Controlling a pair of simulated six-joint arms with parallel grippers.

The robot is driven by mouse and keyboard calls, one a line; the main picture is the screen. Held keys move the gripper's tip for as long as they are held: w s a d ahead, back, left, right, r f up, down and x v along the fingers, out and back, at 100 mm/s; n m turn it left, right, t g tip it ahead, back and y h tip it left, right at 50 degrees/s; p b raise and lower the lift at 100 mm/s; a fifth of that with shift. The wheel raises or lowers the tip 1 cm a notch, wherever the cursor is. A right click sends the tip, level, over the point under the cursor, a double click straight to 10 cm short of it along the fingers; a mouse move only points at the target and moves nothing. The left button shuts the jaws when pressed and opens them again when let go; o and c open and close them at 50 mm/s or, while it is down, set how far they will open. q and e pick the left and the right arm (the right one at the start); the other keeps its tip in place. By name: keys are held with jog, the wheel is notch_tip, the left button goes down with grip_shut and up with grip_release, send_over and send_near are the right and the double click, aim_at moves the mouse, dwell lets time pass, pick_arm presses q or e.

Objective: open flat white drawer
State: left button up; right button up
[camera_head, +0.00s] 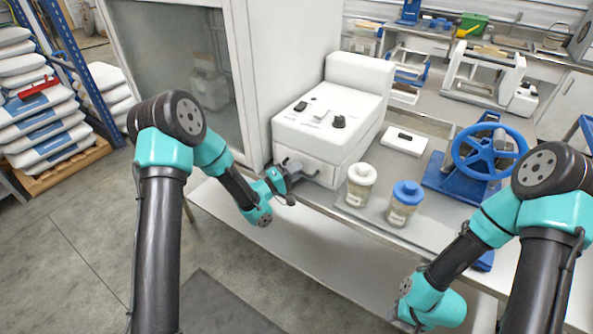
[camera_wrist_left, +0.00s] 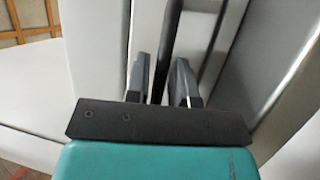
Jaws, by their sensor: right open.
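The flat white drawer (camera_head: 312,171) is low in the front of the white box-shaped machine (camera_head: 335,118). It appears closed, its front close to flush with the housing. My left gripper (camera_head: 290,175) is at the drawer's handle. In the left wrist view, the dark handle bar (camera_wrist_left: 161,65) runs between the two fingers of my left gripper (camera_wrist_left: 162,85). The fingers lie close on both sides of the bar; whether they press on it is not clear. The wrist of my right arm shows at the lower right of the head view; its fingers are not visible.
A blue handwheel device (camera_head: 487,155) is further right. A tall cabinet (camera_head: 190,70) stands left behind. Floor in front is open.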

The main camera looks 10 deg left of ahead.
pick_arm(q)
jog(key=shift+w+d, duration=0.1)
jog(key=shift+c, duration=0.3)
grip_shut()
